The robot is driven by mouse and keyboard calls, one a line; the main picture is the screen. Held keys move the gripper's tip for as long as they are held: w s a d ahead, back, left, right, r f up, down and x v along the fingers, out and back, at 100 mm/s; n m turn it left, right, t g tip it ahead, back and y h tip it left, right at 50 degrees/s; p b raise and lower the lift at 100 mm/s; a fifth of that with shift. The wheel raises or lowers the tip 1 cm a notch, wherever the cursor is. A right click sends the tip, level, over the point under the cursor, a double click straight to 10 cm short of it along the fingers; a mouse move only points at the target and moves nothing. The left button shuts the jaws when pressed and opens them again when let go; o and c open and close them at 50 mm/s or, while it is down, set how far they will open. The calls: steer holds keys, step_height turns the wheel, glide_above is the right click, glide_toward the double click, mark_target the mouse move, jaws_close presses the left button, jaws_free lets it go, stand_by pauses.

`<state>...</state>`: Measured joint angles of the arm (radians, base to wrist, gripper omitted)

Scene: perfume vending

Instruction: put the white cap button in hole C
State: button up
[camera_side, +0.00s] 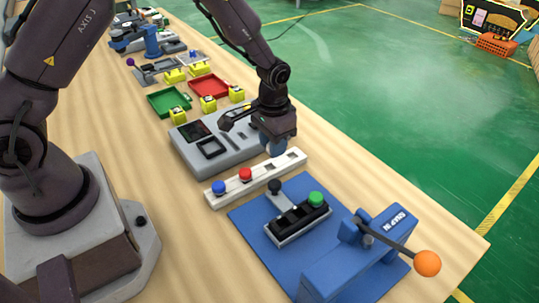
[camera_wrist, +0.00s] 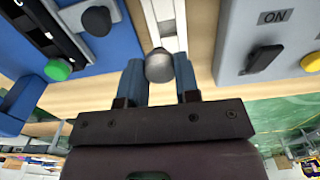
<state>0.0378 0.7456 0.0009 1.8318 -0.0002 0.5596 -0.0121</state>
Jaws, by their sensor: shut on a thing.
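My gripper (camera_side: 274,149) points down at the white rack (camera_side: 217,197), over its far right part. In the wrist view the two blue fingers are shut on the white cap button (camera_wrist: 159,66), which looks pale grey. I cannot tell whether the cap touches the rack or is just above it. The fingers hide it in the side view. A blue cap (camera_side: 219,187) and a red cap (camera_side: 246,174) stand in the rack. No hole letters are readable.
The blue press (camera_side: 345,265) has a lever with an orange ball (camera_side: 427,263) at the front right. A grey device (camera_side: 195,155) stands close behind the rack. Red (camera_side: 208,87) and green (camera_side: 168,102) trays with yellow blocks are farther back.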

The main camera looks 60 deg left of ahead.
steer(key=s+d+r+m, duration=0.1)
steer(key=s+d+r, duration=0.2)
steer(key=d, duration=0.4)
steer(key=s+d+r+m, duration=0.15)
steer(key=s+d, duration=0.25)
steer(key=d, duration=0.4)
steer(key=shift+s+a+f+n, duration=0.15)
steer(key=shift+f+n, duration=0.3)
steer(key=shift+f, duration=0.6)
steer(key=shift+s+f+n, duration=0.1)
steer(key=shift+f+n, duration=0.35)
steer(key=shift+f, duration=0.55)
steer(key=shift+s+a+f+n, duration=0.15)
steer(key=shift+f+n, duration=0.3)
steer(key=shift+f, duration=0.6)
steer(key=shift+f, duration=0.75)
steer(key=o, duration=1.4)
steer(key=shift+o, duration=0.2)
